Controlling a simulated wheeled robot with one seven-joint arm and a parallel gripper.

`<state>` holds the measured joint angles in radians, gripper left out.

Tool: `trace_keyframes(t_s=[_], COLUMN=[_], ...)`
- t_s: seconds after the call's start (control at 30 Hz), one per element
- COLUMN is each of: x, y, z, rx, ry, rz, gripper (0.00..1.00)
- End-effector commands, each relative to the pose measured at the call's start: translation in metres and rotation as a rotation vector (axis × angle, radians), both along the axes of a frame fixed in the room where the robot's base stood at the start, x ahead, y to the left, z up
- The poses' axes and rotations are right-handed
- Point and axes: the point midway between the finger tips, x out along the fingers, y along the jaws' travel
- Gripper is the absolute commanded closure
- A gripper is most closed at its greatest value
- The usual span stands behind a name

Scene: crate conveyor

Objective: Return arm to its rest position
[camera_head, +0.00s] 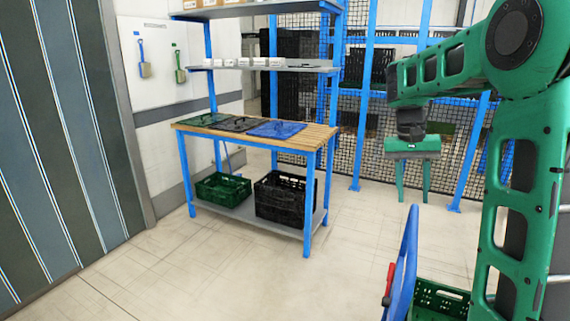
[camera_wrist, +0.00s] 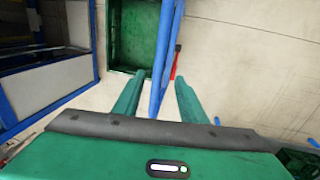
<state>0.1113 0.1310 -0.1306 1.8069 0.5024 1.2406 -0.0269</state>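My gripper (camera_head: 412,190) hangs from my green arm at the right of the head view, with its two fingers pointing down. The fingers are apart and nothing shows between them. In the wrist view the fingers (camera_wrist: 156,88) are also spread. A blue rail with a red part passes behind them in that picture, and I see no contact. The gripper is in the air, to the right of the workbench and above the blue rail (camera_head: 405,265).
A wooden-topped workbench (camera_head: 312,138) holds flat green, black and blue crates. A green crate (camera_head: 222,188) and a black crate (camera_head: 284,200) stand on its lower shelf. Another green crate (camera_head: 440,298) is at the bottom right. A mesh fence with blue posts (camera_head: 365,95) stands behind. The middle floor is clear.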

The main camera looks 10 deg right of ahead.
Motion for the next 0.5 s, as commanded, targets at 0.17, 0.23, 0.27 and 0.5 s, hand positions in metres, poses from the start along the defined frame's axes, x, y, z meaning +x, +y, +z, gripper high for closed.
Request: trace_keyframes(t_s=[0.17,0.23,0.27,0.5], x=[-0.024,-0.047,-0.058,-0.153], y=[-0.001,0.000,0.001,0.019], z=[0.001,0.000,-0.001,-0.022], rx=[0.006,0.015,0.020,0.069], ry=[-0.006,-0.011,-0.014,-0.044], rz=[0.006,0.014,0.018,0.060], gripper=[0.62,0.62,0.62,0.62])
